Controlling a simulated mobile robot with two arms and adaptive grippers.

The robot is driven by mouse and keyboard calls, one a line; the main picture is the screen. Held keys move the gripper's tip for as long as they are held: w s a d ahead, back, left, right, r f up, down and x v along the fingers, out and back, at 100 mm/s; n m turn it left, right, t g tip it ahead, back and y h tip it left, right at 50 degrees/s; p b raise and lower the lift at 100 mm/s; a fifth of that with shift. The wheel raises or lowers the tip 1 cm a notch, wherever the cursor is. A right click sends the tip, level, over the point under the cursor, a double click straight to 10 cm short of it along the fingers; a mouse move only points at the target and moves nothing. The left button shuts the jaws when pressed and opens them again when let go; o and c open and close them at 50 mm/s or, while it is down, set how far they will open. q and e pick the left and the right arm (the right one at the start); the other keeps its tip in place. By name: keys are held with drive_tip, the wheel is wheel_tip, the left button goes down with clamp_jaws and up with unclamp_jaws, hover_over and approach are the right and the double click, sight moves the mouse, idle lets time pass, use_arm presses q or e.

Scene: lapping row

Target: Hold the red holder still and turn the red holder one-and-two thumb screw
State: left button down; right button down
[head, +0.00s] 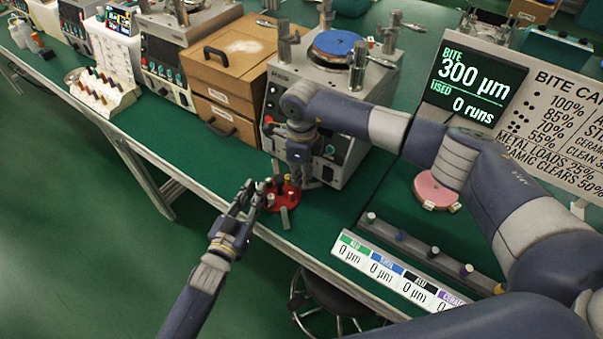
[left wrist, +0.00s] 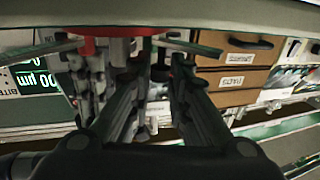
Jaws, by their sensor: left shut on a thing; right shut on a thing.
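The red holder (head: 283,199) is a round red disc with several small posts. It sits on the green bench top near the front edge, and its red edge also shows at the top of the left wrist view (left wrist: 112,30). My left gripper (head: 254,194) reaches in from the left and is shut at the holder's left side; its fingers fill the middle of the left wrist view (left wrist: 160,70). My right gripper (head: 297,180) points down from above and is shut at the holder's right side. The thumb screw between its fingers is mostly hidden.
A lapping machine with a blue disc (head: 334,42) stands behind the holder. Brown drawer boxes (head: 232,65) are to its left. A labelled rack (head: 398,275), a pink disc (head: 436,189) and a display sign (head: 472,85) are at right. A stool (head: 330,296) stands below the bench edge.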

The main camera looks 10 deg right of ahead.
drive_tip(key=m, duration=0.7)
idle(0.6)
drive_tip(key=c, duration=1.5)
unclamp_jaws()
wheel_tip(320, 180, up, 12)
use_arm(q)
drive_tip(key=c, duration=1.4)
unclamp_jaws()
